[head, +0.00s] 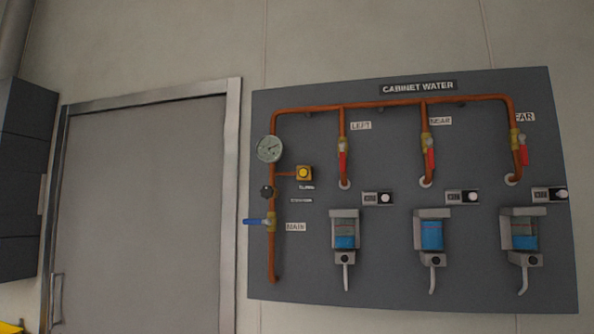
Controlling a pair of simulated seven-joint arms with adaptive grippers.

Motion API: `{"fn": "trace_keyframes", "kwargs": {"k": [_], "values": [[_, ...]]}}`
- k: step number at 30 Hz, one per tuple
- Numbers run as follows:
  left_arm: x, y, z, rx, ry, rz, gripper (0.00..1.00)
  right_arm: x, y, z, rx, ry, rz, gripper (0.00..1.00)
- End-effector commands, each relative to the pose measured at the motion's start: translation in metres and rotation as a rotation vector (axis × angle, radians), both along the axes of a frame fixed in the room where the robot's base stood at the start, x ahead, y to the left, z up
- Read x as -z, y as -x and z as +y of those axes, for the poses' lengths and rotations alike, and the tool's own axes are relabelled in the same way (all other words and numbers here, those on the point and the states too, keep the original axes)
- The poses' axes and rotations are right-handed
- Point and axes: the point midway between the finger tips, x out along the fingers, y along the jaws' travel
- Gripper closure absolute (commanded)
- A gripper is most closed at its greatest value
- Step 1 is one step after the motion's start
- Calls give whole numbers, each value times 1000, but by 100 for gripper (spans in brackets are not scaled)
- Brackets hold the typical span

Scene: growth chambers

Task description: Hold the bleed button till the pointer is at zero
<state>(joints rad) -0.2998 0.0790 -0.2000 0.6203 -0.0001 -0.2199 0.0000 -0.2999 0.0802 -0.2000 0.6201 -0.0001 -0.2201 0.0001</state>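A round pressure gauge (269,149) is on the vertical copper pipe just left of and above the button. Its pointer is too small to read exactly. The main valve's blue handle (259,222) lies level, across the upright pipe. Neither of my grippers is in view, and nothing touches the button.
The grey "CABINET WATER" panel (390,282) carries three red-handled valves (343,163), labelled left, near and far, each handle roughly along its pipe. Below hang three blue-filled canisters (431,235) with spouts. A closed grey door (140,215) is on the left. The space before the panel looks clear.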

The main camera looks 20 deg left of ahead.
Motion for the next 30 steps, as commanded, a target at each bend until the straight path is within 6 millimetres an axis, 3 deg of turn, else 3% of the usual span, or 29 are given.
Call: {"fn": "trace_keyframes", "kwargs": {"k": [3, 14, 30], "values": [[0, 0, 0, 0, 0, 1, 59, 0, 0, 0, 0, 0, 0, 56], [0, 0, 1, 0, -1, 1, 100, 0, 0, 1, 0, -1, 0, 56], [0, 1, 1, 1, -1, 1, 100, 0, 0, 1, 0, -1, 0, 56]]}}
